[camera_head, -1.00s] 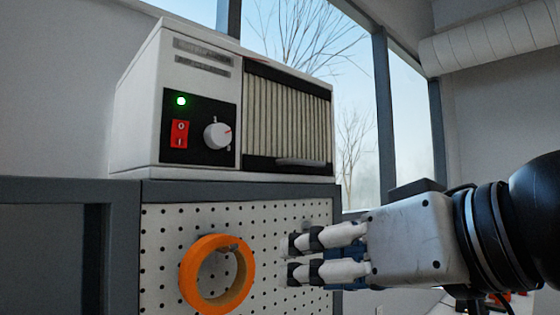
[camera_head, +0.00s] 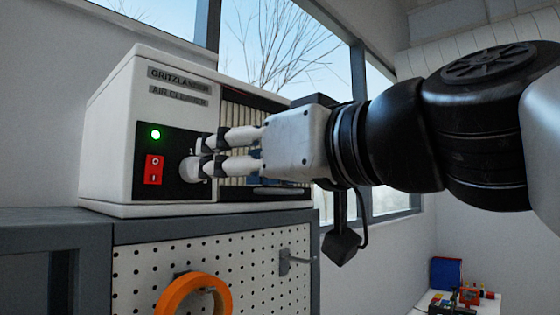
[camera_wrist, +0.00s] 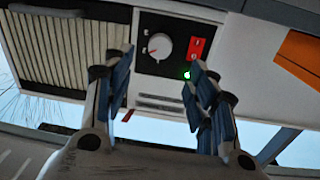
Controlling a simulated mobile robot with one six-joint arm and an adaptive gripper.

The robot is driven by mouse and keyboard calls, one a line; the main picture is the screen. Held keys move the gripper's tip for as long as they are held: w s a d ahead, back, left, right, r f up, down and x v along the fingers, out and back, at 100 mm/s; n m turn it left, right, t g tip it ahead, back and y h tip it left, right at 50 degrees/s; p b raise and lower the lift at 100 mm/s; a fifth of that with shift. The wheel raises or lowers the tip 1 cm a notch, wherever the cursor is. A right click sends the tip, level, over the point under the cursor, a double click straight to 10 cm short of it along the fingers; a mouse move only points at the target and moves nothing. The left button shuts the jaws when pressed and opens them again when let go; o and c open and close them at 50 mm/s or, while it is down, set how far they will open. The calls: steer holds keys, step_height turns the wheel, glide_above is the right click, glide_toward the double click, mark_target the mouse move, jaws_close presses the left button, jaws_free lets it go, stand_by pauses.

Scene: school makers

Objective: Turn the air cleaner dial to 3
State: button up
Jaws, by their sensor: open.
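The air cleaner (camera_head: 98,155) is a white box on top of a grey cabinet, with a black control panel and a lit green lamp (camera_head: 155,134). Its round white dial (camera_head: 190,168) is partly hidden by my fingers in the head view. The whole dial (camera_wrist: 159,46) shows in the wrist view, which sees the unit upside down, with a red mark on its left side there. My gripper (camera_head: 208,157) is open, with its fingertips at the dial in the head view. In the wrist view the dial lies between and beyond the fingers; contact cannot be told.
A red rocker switch (camera_head: 154,169) sits beside the dial, below the lamp. The slatted filter grille is on the dial's other side. Below, an orange ring (camera_head: 185,291) and a hook (camera_head: 293,262) are on the pegboard (camera_head: 145,258). Windows stand behind.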

steer(key=p+x, duration=0.2)
steer(key=x, duration=0.7)
steer(key=shift+a, duration=0.15)
steer(key=shift+w, duration=0.1)
steer(key=shift+c, duration=0.2)
steer(key=c, duration=1)
steer(key=shift+m, duration=0.3)
steer(key=m+g+p, duration=0.1)
steer(key=m+p, duration=0.1)
steer(key=m, duration=0.8)
steer(key=shift+m, duration=0.4)
steer(key=o, duration=1)
